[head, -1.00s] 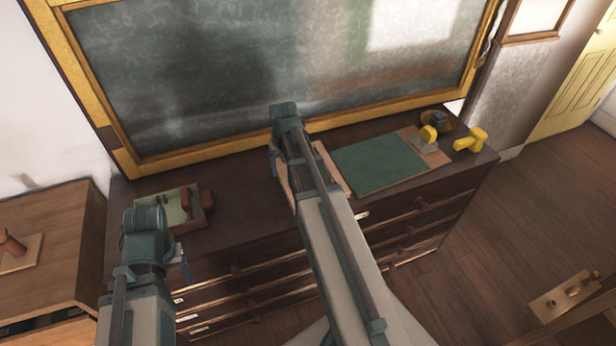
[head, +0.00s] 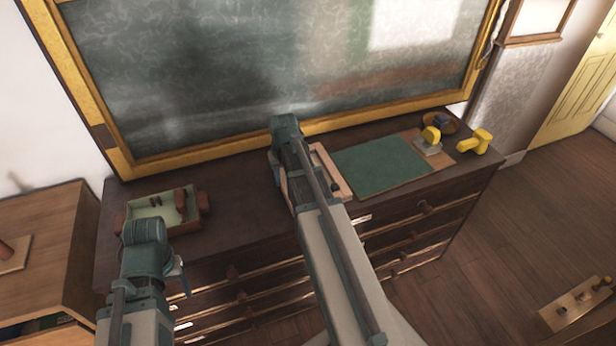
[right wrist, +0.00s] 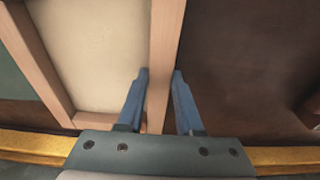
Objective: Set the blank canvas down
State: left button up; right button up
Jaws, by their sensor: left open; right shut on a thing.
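The blank canvas (head: 332,172), a cream panel in a pale wooden frame, is at the middle of the dark dresser, mostly hidden behind my right arm in the head view. In the right wrist view its cream panel (right wrist: 95,50) and frame bars fill the left half. My right gripper (right wrist: 161,75) is shut on one frame bar, a finger on each side. I cannot tell whether the canvas touches the dresser top. My left gripper (head: 180,278) is open and empty in front of the dresser's left end.
A green cutting mat (head: 382,165) lies right of the canvas. A yellow-handled tool (head: 431,136), a yellow tool (head: 475,141) and a round dish (head: 440,122) are farther right. An open box (head: 165,208) sits at left. A gold-framed chalkboard (head: 250,70) stands behind.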

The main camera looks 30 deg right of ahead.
grip_shut()
dwell(0.8)
jog(key=shift+r, duration=0.1)
jog(key=shift+r+p, duration=0.6)
jog(key=shift+p, duration=0.1)
notch_tip(320, 180, up, 3)
jog(key=p, duration=0.2)
jog(key=shift+f+p, duration=0.1)
jog(key=shift+p, duration=0.3)
jog(key=s+a, duration=0.3)
jog(key=a, duration=0.1)
jog(key=s+a, duration=0.3)
jog(key=a, duration=0.1)
jog(key=s+a, duration=0.3)
jog(key=a, duration=0.1)
jog(key=shift+s+a+r+p, duration=0.3)
jog(key=shift+s+r+p, duration=0.1)
